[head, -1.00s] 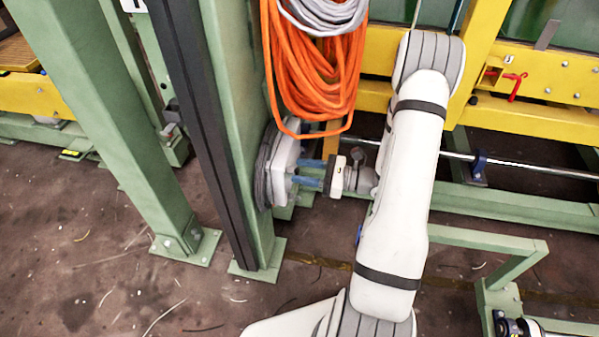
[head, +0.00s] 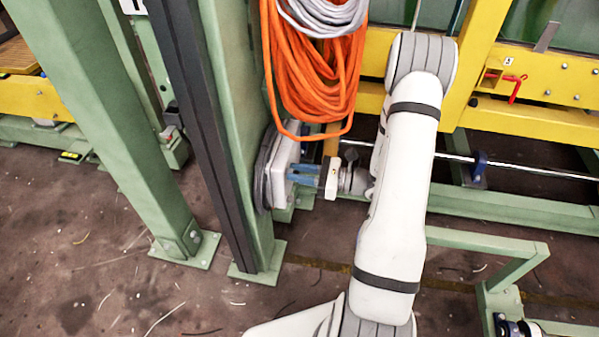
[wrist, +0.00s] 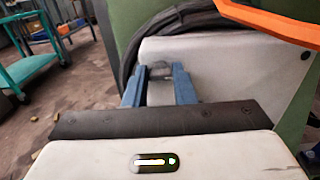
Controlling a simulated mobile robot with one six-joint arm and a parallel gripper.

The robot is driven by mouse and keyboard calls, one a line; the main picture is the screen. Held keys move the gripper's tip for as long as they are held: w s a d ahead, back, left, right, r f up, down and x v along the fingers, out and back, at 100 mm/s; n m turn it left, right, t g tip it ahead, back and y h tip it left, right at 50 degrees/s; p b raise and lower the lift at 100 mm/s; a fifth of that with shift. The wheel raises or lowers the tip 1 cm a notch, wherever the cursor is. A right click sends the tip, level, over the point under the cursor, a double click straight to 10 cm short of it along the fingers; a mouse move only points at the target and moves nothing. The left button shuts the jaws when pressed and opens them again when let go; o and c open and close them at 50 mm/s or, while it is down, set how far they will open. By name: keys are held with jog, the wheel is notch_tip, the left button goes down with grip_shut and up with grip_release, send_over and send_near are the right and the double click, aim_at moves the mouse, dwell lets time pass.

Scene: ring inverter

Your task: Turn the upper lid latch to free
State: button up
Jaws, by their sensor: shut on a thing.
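The inverter box (head: 281,172) is a light grey housing with a pale lid, mounted on the green post below the cable coils. In the wrist view its lid (wrist: 225,62) fills the middle and right. A small grey latch (wrist: 160,70) shows at the lid's edge between my blue fingertips. My gripper (head: 297,173) reaches the box from the right, and its fingers are shut on this latch. In the wrist view my gripper (wrist: 158,78) has one finger on each side of it. The fingers hide part of the latch, and no second latch can be made out.
Orange cable coils (head: 315,75) hang just above the box and my gripper; an orange strand (wrist: 270,22) crosses the wrist view's upper right. The green post (head: 240,130) stands behind the box. A yellow beam (head: 530,125) and a green low frame (head: 500,250) lie to the right.

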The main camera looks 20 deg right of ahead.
jog(key=shift+r+m+p, duration=0.1)
jog(key=shift+m+p, duration=0.2)
jog(key=shift+p, duration=0.35)
jog(key=shift+r+m+p, duration=0.1)
jog(key=shift+m+p, duration=0.2)
jog(key=shift+p, duration=0.1)
jog(key=m+p, duration=0.2)
jog(key=p, duration=0.1)
jog(key=shift+r, duration=0.1)
jog(key=m+p, duration=0.4)
jog(key=p, duration=0.1)
jog(key=shift+w+d+m, duration=0.1)
jog(key=shift+m, duration=0.3)
jog(key=m+p, duration=0.2)
jog(key=m, duration=0.1)
jog(key=m+p, duration=0.1)
jog(key=shift+f+m, duration=0.25)
jog(key=shift+m, duration=0.05)
jog(key=m+p, duration=0.2)
jog(key=m, duration=0.3)
jog(key=shift+w+f+p, duration=0.1)
jog(key=shift+f+p, duration=0.15)
jog(key=shift+p, duration=0.15)
jog(key=shift+m, duration=0.3)
jog(key=o, duration=1)
